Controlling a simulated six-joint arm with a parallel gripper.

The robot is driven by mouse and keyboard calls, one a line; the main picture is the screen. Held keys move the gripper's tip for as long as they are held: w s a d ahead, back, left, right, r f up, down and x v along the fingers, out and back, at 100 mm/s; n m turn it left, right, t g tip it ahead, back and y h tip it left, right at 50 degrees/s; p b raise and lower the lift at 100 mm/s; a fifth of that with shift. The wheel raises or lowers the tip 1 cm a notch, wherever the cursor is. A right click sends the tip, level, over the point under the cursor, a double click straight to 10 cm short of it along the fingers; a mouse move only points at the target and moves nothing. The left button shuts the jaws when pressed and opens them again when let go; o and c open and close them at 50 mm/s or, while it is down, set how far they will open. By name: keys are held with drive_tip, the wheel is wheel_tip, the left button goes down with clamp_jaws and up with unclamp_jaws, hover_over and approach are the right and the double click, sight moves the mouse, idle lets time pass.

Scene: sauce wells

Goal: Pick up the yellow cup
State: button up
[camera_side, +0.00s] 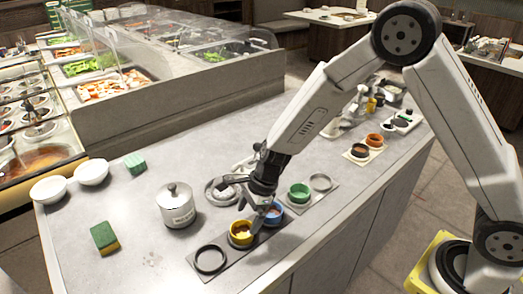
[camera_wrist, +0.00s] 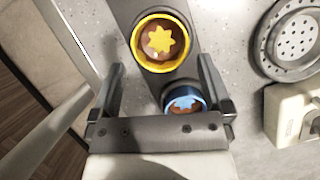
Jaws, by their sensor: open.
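The yellow cup (camera_side: 241,233) stands upright in a dark tray (camera_side: 233,262) near the counter's front edge. In the wrist view the yellow cup (camera_wrist: 161,43) shows brown contents with a yellow star shape on top. My gripper (camera_side: 262,212) is open and empty, pointing down just above the cups. In the wrist view its two fingers (camera_wrist: 160,75) stand wide apart, with the yellow cup ahead between their tips. A blue cup (camera_wrist: 184,101) sits closer to the palm between the fingers, partly hidden by the gripper. The blue cup (camera_side: 273,214) is also partly hidden in the side view.
An empty dark ring (camera_side: 210,259) is left of the yellow cup. A green cup (camera_side: 299,192) stands on a tray to the right. A lidded metal pot (camera_side: 176,206) and sponge (camera_side: 104,237) are left. A perforated metal dish (camera_wrist: 298,40) lies right in the wrist view.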

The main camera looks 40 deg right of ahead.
sight(244, 236)
drive_tip(key=shift+x, duration=2.2)
drive_tip(key=c, duration=1)
drive_tip(key=shift+o, duration=0.2)
drive_tip(key=shift+r, duration=0.25)
